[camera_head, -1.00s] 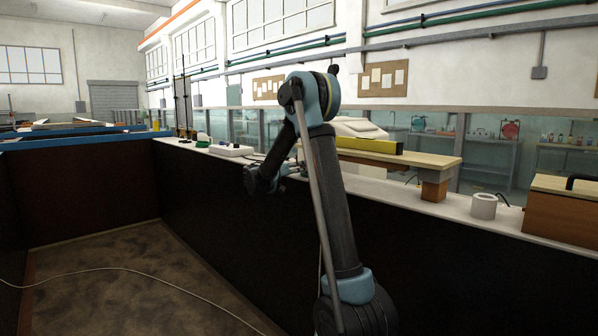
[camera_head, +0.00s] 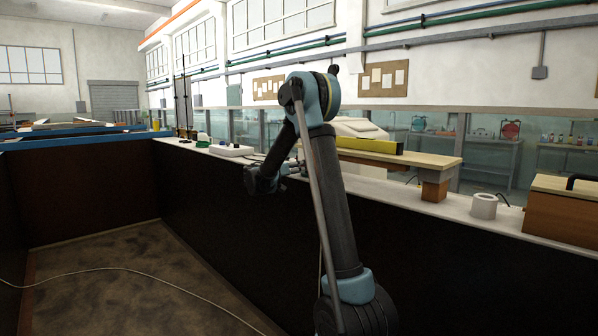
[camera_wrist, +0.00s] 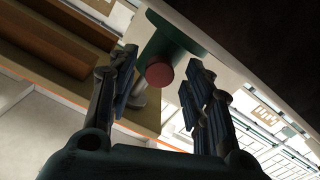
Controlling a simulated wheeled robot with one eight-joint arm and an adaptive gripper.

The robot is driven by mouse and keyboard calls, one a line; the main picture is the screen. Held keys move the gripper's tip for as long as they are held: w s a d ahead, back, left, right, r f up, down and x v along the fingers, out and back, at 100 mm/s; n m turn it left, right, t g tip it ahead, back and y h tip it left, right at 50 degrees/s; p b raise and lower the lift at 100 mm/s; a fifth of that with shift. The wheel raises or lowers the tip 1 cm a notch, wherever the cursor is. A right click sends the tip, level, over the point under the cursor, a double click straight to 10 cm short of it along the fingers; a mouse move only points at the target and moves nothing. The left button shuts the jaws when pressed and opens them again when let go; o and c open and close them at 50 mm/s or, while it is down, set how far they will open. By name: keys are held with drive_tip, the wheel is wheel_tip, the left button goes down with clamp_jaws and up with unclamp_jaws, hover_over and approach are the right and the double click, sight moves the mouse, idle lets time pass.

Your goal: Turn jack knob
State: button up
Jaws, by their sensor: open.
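In the wrist view a dark green cylindrical part ends in a round red face (camera_wrist: 160,72); this looks like the jack knob, though I cannot be sure. My gripper (camera_wrist: 161,84) is open, with one finger on each side of the red end. The red end appears between the fingers, with visible gaps on both sides; I cannot tell its depth relative to the fingertips. In the head view my gripper (camera_head: 292,168) is small and partly hidden by my arm, near the ledge. The knob cannot be made out there.
A long pale ledge (camera_head: 380,190) tops the dark wall. On it stand a wooden bench (camera_head: 440,172) with a yellow bar (camera_head: 368,145), a white roll (camera_head: 483,206), a wooden box (camera_head: 562,215) and a white block (camera_head: 231,151). A cable (camera_head: 110,270) crosses the floor.

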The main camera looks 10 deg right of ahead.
drive_tip(key=v, duration=1.2)
idle(0.3)
